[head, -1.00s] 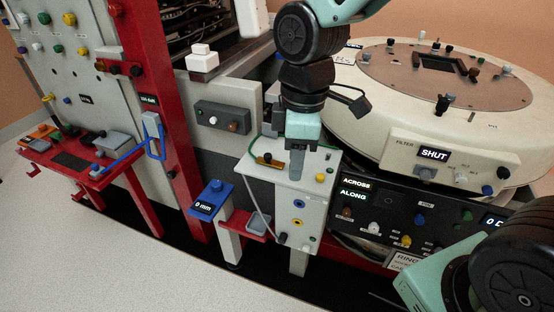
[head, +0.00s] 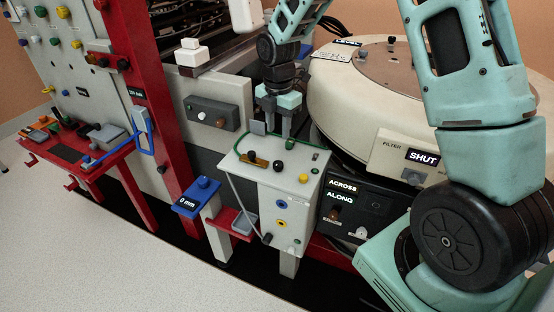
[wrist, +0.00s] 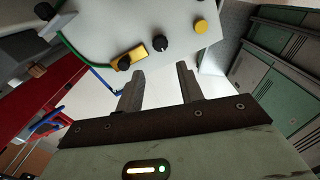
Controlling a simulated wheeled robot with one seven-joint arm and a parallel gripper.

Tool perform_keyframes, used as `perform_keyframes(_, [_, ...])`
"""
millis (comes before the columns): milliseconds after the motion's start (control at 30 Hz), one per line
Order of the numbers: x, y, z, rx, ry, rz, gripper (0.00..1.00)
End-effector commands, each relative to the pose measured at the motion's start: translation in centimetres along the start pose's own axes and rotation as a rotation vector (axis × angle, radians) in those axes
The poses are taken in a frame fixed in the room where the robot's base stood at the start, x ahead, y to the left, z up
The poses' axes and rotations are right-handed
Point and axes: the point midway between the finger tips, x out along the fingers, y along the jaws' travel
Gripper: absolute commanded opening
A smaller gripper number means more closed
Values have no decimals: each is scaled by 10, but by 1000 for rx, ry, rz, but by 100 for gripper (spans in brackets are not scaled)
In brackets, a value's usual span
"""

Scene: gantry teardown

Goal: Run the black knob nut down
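A pale box (head: 262,206) stands in the middle of the head view. On its top are a black knob (head: 278,165), a yellow knob (head: 303,178) and a brass plate (head: 256,161) with a smaller black knob on it. I cannot tell which black knob is the nut. In the wrist view the central black knob (wrist: 160,43) sits between the brass plate (wrist: 137,52) and the yellow knob (wrist: 201,26). My gripper (head: 278,131) is near the box top's far edge, apart from the knobs. Its fingers (wrist: 159,74) are parted and empty.
A green cable (wrist: 72,48) runs along the box edge. The big round cream housing (head: 340,105) stands close on the right, above a black panel reading ACROSS and ALONG (head: 345,195). A grey control box (head: 217,114) and red post (head: 160,90) are to the left.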

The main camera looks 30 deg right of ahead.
Motion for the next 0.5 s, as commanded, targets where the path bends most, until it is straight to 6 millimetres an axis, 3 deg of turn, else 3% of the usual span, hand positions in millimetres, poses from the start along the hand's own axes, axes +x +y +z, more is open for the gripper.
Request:
perform_keyframes(300, [68,-1,-2,-1,2,-5,37])
perform_keyframes(500, [101,0,-2,1,2,-2,37])
